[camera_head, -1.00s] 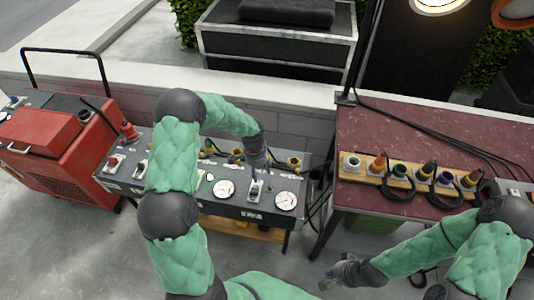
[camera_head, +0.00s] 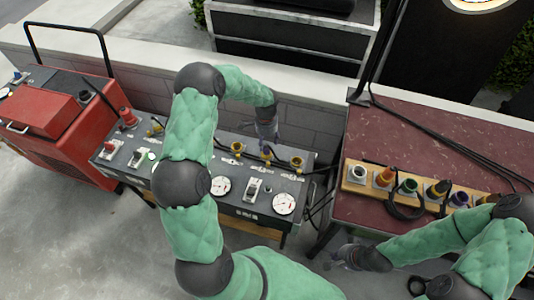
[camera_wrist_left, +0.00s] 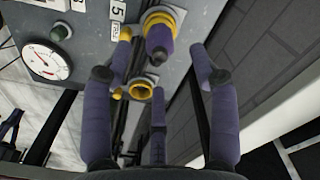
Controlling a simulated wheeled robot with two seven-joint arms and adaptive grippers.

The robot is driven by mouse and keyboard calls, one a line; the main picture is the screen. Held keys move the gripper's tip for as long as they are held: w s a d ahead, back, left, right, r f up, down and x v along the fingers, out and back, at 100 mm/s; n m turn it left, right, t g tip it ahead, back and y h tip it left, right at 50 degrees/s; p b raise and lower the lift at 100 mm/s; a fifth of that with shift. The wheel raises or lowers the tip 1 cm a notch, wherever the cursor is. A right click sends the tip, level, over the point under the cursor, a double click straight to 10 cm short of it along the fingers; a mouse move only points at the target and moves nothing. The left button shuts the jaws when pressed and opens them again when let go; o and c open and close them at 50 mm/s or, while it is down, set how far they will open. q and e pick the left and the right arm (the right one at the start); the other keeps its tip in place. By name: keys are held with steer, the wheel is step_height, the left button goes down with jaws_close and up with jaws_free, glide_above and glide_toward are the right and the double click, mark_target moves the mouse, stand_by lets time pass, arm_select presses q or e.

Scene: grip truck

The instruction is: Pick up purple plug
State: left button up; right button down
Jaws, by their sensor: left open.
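A purple plug (camera_wrist_left: 160,42) with a yellow collar sits at the top of the left wrist view, on the grey panel. In the head view, a plug (camera_head: 266,153) in the console's back row stands just below my left gripper (camera_head: 268,138). My left gripper (camera_wrist_left: 160,75) is open and empty, its fingers spread to either side below the plug and apart from it.
The grey console (camera_head: 235,205) carries gauges, switches and yellow sockets, including an empty-looking yellow socket (camera_wrist_left: 141,90). A low wall (camera_head: 300,125) runs close behind it. A red generator (camera_head: 50,130) stands left, and the red table (camera_head: 430,130) with cables stands right.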

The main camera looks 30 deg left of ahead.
mark_target(267, 145)
arm_select(q)
steer(key=shift+f, duration=0.6)
steer(key=shift+f+b, duration=0.95)
steer(key=shift+f, duration=1.7)
jaws_close()
